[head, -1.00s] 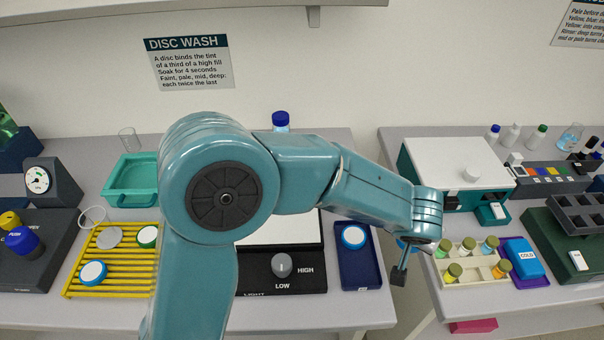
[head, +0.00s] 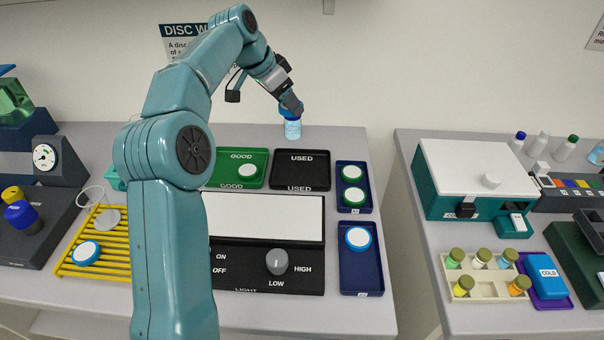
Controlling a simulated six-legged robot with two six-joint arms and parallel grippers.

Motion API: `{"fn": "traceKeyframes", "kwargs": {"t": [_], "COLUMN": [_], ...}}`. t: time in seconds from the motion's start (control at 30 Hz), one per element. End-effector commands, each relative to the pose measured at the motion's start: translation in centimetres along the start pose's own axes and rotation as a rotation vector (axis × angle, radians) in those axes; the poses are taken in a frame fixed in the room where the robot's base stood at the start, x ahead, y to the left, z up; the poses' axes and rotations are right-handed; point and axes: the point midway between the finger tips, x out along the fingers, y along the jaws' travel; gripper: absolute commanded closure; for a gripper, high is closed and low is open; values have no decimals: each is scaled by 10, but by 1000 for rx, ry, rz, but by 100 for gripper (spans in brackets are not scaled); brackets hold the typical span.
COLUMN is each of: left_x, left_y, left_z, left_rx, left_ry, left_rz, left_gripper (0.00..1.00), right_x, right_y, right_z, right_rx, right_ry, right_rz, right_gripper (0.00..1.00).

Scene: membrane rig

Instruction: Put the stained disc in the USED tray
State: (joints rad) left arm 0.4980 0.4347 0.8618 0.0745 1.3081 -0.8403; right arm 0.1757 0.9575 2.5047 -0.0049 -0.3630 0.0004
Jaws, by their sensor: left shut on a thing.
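The USED tray (head: 301,184) is a black, empty tray at the back of the bench. White discs with coloured rims lie about: one green-rimmed in the green GOOD tray (head: 225,181), two green-rimmed in a small blue tray (head: 343,208), one blue-rimmed disc (head: 358,239) in the blue tray in front, and another blue-rimmed disc (head: 86,252) on the yellow rack. I cannot tell which disc is stained. My left gripper (head: 292,107) is shut on the blue cap of a small clear bottle (head: 292,129) behind the USED tray. My right gripper is out of view.
A light box (head: 270,217) with a knob stands in front of the trays. The yellow rack (head: 75,262) and a gauge (head: 45,157) are at left. A gap separates this bench from the right bench, which holds a white-topped box (head: 475,172) and a vial rack (head: 486,286).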

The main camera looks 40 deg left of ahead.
Motion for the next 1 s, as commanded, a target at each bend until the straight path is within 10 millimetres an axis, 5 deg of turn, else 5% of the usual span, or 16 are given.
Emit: {"fn": "traceKeyframes", "kwargs": {"t": [0.17,0.6,1.0], "left_x": [4,108,156], "left_y": [-6,-4,-4], "left_z": [7,65,93], "left_rx": [22,22,21], "left_ry": [-2,-4,-3], "left_rz": [14,16,15], "left_gripper": [68,68,68], "right_x": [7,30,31], "right_y": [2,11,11], "right_z": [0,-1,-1], "right_rx": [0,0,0], "right_ry": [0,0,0], "right_rz": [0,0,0], "right_gripper": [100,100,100]}}
